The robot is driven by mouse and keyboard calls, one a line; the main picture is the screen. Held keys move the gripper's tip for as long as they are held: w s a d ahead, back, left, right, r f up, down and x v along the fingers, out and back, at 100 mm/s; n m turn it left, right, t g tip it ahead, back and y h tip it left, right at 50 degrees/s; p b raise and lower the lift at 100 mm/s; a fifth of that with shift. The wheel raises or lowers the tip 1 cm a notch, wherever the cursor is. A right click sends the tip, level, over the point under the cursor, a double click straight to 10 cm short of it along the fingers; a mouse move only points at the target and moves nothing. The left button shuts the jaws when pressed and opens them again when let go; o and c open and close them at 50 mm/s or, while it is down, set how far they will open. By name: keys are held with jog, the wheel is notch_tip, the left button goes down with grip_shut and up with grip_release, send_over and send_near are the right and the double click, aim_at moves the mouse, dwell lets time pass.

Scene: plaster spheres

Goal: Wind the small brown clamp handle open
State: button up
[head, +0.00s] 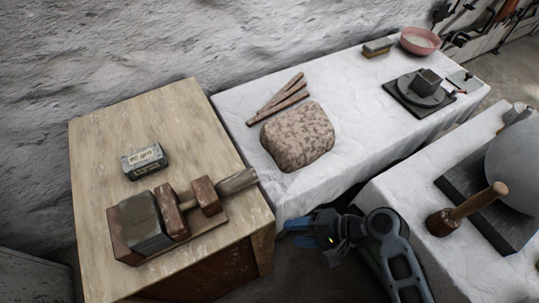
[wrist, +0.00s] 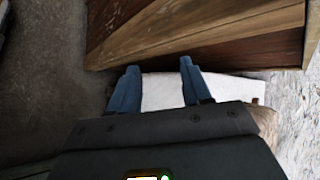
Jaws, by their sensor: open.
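A brown clamp (head: 173,210) lies on the wooden-topped cabinet at left in the head view. A dark grey block (head: 145,222) sits at its left end, between brown jaw pieces. A greyish-brown round bar (head: 237,182) sticks out at its right end, past a small brown block (head: 206,196). I cannot tell for certain which part is the handle. My gripper (head: 286,234) is low, right of the cabinet's front corner and apart from the clamp. In the wrist view my gripper (wrist: 157,86) has its two blue fingers spread and empty. The clamp does not show there.
A labelled grit block (head: 144,161) lies behind the clamp on the cabinet top (head: 95,140). The white-covered table (head: 235,110) holds a speckled stone, wooden sticks and a turntable. A mallet (head: 465,209) and grey sphere (head: 515,160) are at right. The cabinet edge (wrist: 200,40) crosses the wrist view.

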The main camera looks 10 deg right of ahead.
aim_at(242, 181)
jog(key=w+a+r+g+y+p, duration=0.1)
jog(key=w+r+y+p, duration=0.15)
jog(key=r, duration=0.35)
jog(key=w+a+r+n+g+y+p, duration=0.1)
jog(key=w+r+g+p, duration=0.15)
jog(key=r, duration=0.35)
jog(key=w+a+r+g+y+p, duration=0.1)
jog(key=w+a+r+y, duration=0.1)
jog(key=w+r, duration=0.3)
jog(key=x, duration=0.2)
jog(key=s+x, duration=0.1)
jog(key=x, duration=0.2)
jog(key=r+x, duration=0.1)
jog(key=x, duration=0.1)
jog(key=shift+s+a, duration=0.2)
jog(key=shift+a, duration=0.05)
jog(key=c, duration=0.7)
jog(key=shift+f, duration=0.1)
